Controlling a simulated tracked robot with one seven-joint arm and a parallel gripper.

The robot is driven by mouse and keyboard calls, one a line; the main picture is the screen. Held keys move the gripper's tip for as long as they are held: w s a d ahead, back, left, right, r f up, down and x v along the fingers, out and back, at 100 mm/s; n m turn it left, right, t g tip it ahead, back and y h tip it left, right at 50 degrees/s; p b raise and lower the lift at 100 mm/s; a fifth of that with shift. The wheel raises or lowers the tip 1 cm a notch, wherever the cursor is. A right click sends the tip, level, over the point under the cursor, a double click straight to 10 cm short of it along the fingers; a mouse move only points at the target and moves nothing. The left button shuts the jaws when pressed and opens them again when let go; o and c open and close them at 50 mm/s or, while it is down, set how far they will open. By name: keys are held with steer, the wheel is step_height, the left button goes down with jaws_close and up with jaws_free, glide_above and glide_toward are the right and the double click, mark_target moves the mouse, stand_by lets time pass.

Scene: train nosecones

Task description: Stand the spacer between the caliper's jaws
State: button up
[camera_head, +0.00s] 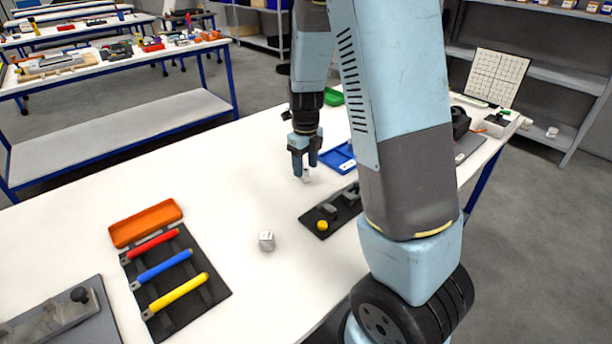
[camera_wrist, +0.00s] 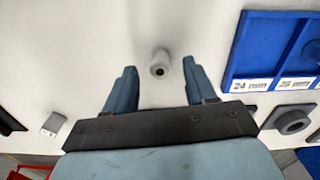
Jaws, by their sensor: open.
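A small pale grey spacer (camera_head: 306,177) with a hole in its end stands on the white table just under my gripper (camera_head: 305,167). In the wrist view the spacer (camera_wrist: 160,62) shows between and slightly beyond the two blue fingertips, with a gap on each side. My gripper is open and holds nothing. A black fixture with grey blocks and a yellow knob, apparently the caliper (camera_head: 318,222), lies to the right and nearer in the head view. My arm hides its right end. Whether its jaws are apart cannot be told.
A blue tray (camera_head: 337,160) with size labels lies right of my gripper; it also shows in the wrist view (camera_wrist: 240,62). A white cube (camera_head: 266,241) stands nearer. An orange tray (camera_head: 147,222) and a black rack (camera_head: 217,291) with coloured handles lie left. The table between is clear.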

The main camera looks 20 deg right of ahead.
mark_target(306, 175)
steer(key=shift+f, duration=1.3)
jaws_close()
